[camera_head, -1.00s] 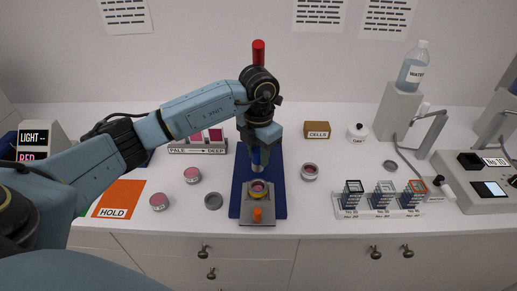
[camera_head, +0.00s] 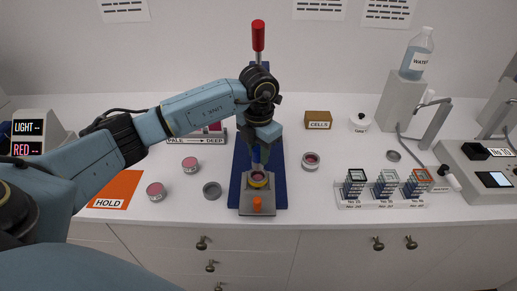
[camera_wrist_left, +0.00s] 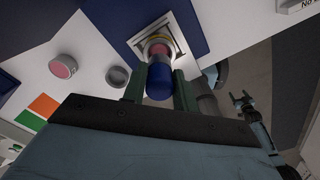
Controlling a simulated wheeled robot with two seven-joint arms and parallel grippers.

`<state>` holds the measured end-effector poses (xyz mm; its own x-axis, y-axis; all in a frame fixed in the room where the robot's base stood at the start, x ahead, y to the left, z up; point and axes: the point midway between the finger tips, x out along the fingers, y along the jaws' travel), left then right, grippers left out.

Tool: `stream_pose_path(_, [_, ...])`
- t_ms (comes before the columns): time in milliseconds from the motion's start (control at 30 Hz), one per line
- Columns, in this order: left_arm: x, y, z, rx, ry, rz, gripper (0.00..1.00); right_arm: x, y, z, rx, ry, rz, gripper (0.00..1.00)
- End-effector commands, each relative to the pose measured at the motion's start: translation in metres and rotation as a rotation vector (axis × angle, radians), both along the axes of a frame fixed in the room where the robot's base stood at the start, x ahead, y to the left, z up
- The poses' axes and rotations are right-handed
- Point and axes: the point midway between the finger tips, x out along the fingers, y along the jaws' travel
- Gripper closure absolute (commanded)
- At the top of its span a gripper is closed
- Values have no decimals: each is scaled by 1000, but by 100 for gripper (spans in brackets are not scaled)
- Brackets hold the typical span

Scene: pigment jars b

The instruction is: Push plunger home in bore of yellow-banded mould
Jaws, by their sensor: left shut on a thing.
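The yellow-banded mould (camera_head: 258,181) stands on a grey plate on the blue press base. It also shows in the left wrist view (camera_wrist_left: 170,42), partly covered by the plunger. My left gripper (camera_head: 262,150) is directly above the mould, pointing down and shut on the blue plunger (camera_wrist_left: 158,82). The plunger's lower end is at the mould's opening. I cannot tell how deep it sits in the bore. What seems to be my right gripper (camera_wrist_left: 242,98) shows small and dark at the right of the left wrist view.
Pink-filled jars (camera_head: 155,191) and an empty grey ring (camera_head: 212,190) lie left.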

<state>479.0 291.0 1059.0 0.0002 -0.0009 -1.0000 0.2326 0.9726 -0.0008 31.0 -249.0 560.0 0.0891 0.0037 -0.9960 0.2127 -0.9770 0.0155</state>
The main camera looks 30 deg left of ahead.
Motion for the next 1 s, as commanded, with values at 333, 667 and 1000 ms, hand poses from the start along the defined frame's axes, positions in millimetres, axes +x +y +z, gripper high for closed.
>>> stream_pose_path(333, [0, 0, -18, 1, 0, 0, 98, 1, 0, -14, 0, -2, 0, 24])
stream_pose_path(667, [0, 0, -18, 1, 0, 0, 98, 2, 0, -13, 1, -3, 0, 24])
stream_pose_path(1000, [0, 0, -18, 0, 0, 0, 98, 2, 0, -13, 1, -3, 0, 24])
